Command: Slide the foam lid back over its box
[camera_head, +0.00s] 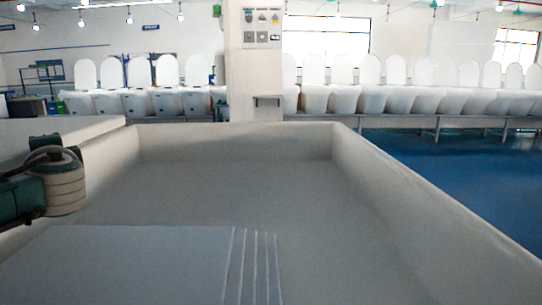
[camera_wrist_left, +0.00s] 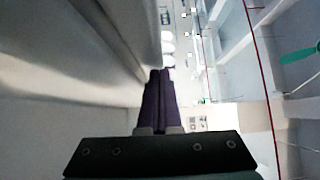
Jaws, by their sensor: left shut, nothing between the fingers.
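The foam box (camera_head: 400,215) is large and pale, and its open inside fills most of the head view. The foam lid (camera_head: 130,262), a flat pale panel with several parallel ridges near its right edge, covers the near left part; the rest of the inside is bare. My left gripper (camera_wrist_left: 160,73) has its two dark purple fingers together, with nothing between them. In the left wrist view it is beside a pale wall-like surface; I cannot tell whether they touch. In the head view only part of my left arm shows, at the left edge. My right gripper is out of view.
A row of white toilets (camera_head: 390,98) stands on a long bench behind the box. A pale pillar (camera_head: 255,75) with a panel of signs rises in the middle. Open blue floor (camera_head: 470,165) lies to the right.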

